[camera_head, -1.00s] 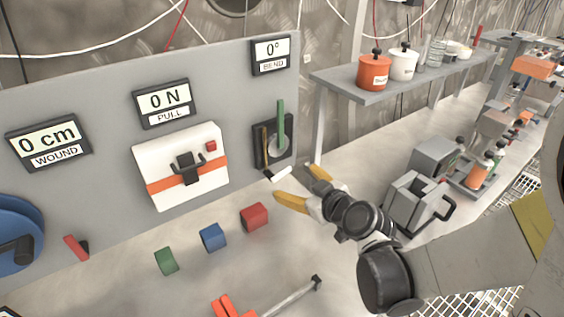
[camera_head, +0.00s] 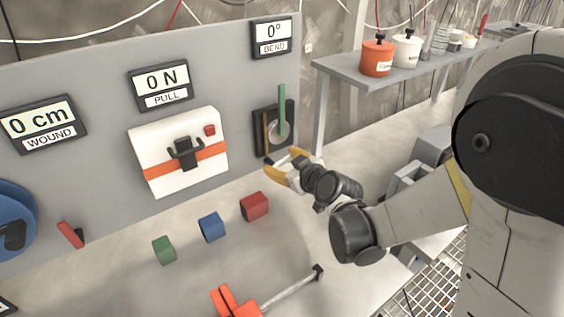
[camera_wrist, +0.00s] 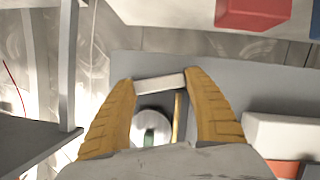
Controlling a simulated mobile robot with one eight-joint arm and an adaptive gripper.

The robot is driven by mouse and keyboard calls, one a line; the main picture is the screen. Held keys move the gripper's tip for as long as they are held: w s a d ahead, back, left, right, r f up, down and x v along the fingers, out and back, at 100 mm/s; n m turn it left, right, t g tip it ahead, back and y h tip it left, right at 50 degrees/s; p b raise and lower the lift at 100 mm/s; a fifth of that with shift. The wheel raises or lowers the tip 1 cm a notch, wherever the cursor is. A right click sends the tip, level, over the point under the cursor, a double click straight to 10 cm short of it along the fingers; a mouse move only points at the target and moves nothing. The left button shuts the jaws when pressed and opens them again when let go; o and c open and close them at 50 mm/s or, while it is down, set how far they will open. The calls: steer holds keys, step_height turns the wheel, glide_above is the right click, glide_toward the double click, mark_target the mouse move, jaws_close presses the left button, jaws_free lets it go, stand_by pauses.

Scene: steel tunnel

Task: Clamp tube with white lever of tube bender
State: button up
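The tube bender (camera_head: 259,118) is a dark plate on the upright grey panel, with a green lever (camera_head: 282,105), a pale round wheel and a thin brass-coloured tube (camera_head: 265,134). Its short white lever (camera_head: 275,161) sticks out near the bottom. My gripper (camera_head: 284,168) is at this lever. In the wrist view, the two yellow fingers (camera_wrist: 160,79) are apart, and the white lever (camera_wrist: 160,85) spans crosswise between them. Its ends lie close to the fingertips; I cannot tell whether they touch. The tube (camera_wrist: 177,115) and round wheel (camera_wrist: 152,124) show beyond, partly hidden by my gripper.
The bend display (camera_head: 272,37) reads 0°. A white box with an orange band (camera_head: 170,175) is on the panel to the left. Red (camera_head: 255,206), blue (camera_head: 211,227) and green (camera_head: 164,250) blocks lie on the bench. A shelf (camera_head: 350,72) with pots stands at right.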

steer(key=shift+c, duration=1.2)
steer(key=shift+w+d+f+m+y+b, duration=0.15)
steer(key=shift+f+m+y+b, duration=0.15)
steer(key=shift+m, duration=0.3)
steer(key=shift+m+g, duration=0.4)
steer(key=shift+m, duration=0.1)
steer(key=o, duration=1.2)
steer(key=shift+y, duration=0.3)
steer(key=shift+c, duration=0.2)
steer(key=v, duration=1.2)
